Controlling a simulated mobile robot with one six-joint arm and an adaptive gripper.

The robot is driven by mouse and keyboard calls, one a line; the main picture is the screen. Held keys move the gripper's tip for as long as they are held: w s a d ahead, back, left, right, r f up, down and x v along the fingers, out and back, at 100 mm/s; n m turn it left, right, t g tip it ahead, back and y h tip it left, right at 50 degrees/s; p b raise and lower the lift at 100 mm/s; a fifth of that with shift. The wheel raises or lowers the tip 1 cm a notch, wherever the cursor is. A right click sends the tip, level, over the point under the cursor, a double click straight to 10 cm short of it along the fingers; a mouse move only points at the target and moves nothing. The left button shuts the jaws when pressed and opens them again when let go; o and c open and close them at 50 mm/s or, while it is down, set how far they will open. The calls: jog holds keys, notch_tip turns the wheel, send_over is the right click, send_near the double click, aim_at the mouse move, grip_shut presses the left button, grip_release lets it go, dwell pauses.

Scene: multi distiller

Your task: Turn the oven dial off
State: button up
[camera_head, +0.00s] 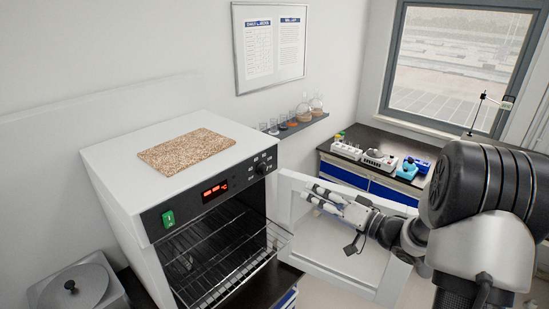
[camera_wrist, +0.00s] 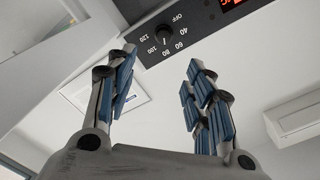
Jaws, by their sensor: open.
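The white oven (camera_head: 130,165) has a dark control panel with a black round dial (camera_head: 261,168) at its right end. The wrist view shows the dial (camera_wrist: 164,34) upside down, ringed by temperature marks and OFF; its exact pointer setting is too small to tell. My gripper (camera_head: 322,196) is open and empty, to the right of the dial and apart from it, overlapping the open door in the head view. In the wrist view, my fingers (camera_wrist: 158,82) stand spread with blue pads, and the dial shows beyond the gap between them.
The oven door (camera_head: 292,205) is swung open to the right, with wire racks (camera_head: 215,265) inside. A red display (camera_head: 215,191) and a green switch (camera_head: 168,219) are on the panel. A brown board (camera_head: 187,151) lies on top. A wall shelf (camera_head: 300,127) holds glassware behind.

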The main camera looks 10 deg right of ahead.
aim_at(266, 171)
jog(key=x, duration=1.1)
jog(key=p+x, duration=0.1)
jog(key=x, duration=0.5)
jog(key=shift+s+a, duration=0.15)
jog(key=shift+a, duration=0.3)
jog(key=shift+c, duration=0.3)
jog(key=c, duration=1)
